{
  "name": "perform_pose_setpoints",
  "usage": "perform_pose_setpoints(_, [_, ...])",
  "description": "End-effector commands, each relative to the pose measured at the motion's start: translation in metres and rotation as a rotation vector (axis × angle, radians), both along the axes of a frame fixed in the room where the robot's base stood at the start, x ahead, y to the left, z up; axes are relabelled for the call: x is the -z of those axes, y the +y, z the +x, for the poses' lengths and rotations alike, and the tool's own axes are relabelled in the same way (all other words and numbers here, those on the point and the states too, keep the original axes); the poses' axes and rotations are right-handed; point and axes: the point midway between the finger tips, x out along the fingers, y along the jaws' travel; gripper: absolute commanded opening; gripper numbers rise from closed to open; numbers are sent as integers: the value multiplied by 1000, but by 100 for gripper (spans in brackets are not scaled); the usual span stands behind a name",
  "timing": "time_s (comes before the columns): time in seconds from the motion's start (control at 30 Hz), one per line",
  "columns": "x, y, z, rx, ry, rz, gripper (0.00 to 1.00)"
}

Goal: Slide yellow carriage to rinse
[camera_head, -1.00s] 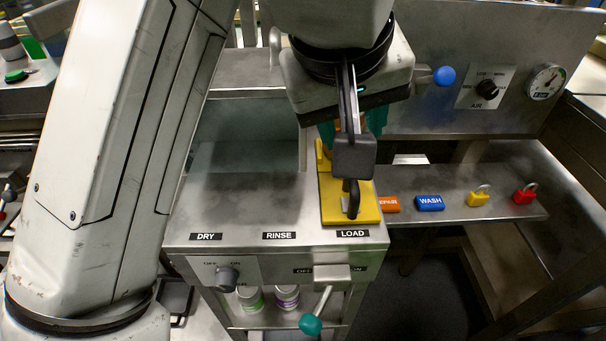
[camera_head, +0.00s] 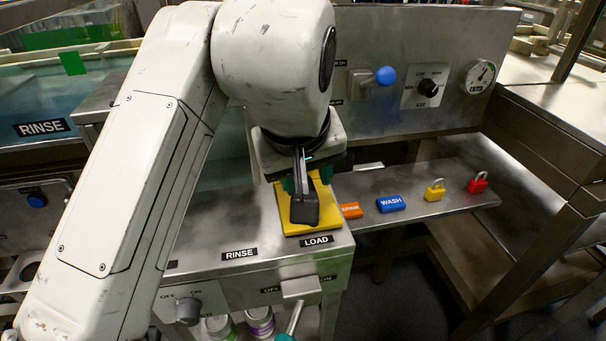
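The yellow carriage (camera_head: 291,222) sits on the steel bench top, at its right end, just behind the LOAD label (camera_head: 317,240). The RINSE label (camera_head: 240,254) is on the bench edge to the left of it. My gripper (camera_head: 308,182) is directly above the carriage and points down at it. Bits of its teal fingers show on both sides of a dark bracket, which hides the fingertips and the carriage's middle. I cannot tell whether the fingers touch or hold the carriage.
My arm covers the bench's left part. A grey knob (camera_head: 188,311) and a lever (camera_head: 296,316) are on the bench front. A shelf to the right holds orange and blue WASH (camera_head: 391,203) tags and yellow and red padlocks (camera_head: 478,183). A blue-knobbed lever (camera_head: 385,76) stands behind.

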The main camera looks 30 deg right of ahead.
Motion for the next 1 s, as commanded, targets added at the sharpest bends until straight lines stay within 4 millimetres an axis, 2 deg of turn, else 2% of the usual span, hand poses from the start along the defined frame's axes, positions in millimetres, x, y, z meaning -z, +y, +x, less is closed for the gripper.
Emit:
perform_pose_setpoints(0.3, [2, -1, 1, 0, 0, -1, 41])
perform_pose_setpoints(0.73, [2, -1, 1, -1, 0, -1, 0])
perform_pose_setpoints(1.0, [2, -1, 1, -1, 0, -1, 0])
